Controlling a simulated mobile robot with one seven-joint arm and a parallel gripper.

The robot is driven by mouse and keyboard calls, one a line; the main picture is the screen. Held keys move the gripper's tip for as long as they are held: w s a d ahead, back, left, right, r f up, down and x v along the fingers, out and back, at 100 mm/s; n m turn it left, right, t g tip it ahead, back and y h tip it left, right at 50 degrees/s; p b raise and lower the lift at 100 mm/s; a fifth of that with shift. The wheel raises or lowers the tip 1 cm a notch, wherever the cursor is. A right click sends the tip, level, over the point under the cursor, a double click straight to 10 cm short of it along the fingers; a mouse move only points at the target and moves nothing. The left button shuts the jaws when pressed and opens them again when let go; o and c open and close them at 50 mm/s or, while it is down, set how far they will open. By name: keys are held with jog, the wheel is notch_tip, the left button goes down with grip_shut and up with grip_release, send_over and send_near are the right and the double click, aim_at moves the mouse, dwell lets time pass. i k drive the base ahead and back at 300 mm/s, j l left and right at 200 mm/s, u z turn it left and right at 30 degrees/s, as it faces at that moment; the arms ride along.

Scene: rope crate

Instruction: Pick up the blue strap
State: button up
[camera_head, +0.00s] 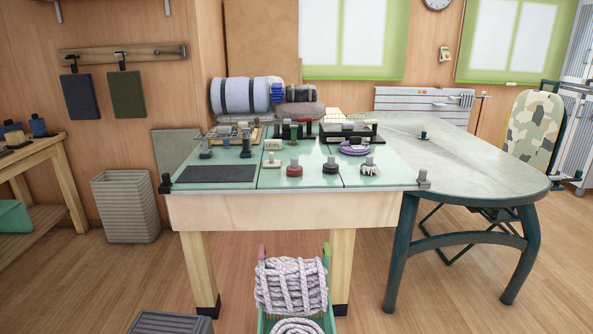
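A small bright blue bundle (277,93) that looks like the blue strap sits at the back of the green-topped table (215,173). It is at the right end of a pale blue-grey roll (238,95) with dark bands and left of a dark roll (299,93). It is small in this view, and I cannot tell whether it is attached to the roll. My gripper is not in view.
Several small knobbed objects, a purple coil (354,147) and a dark mat (220,174) lie on the table nearer the front. A green crate (327,318) with rope (291,286) stands on the floor in front. A rounded grey table (480,155) adjoins at the right.

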aim_at(368, 168)
jog(key=i+l, duration=0.25)
jog(key=i+l+u, duration=0.15)
jog(key=l, duration=0.3)
jog(key=i+l, duration=0.3)
jog(key=i+l+u, duration=0.1)
jog(key=i+l, duration=0.15)
jog(key=l, duration=0.15)
jog(key=i+l+u, duration=0.1)
jog(key=l, duration=0.3)
jog(key=i+l, duration=0.3)
jog(key=i+l+u, duration=0.1)
jog(key=l, duration=0.4)
jog(key=i+l+u, duration=0.1)
jog(key=i+l, duration=0.35)
jog(key=l, duration=0.15)
jog(key=i+l, duration=0.3)
jog(key=i, duration=0.25)
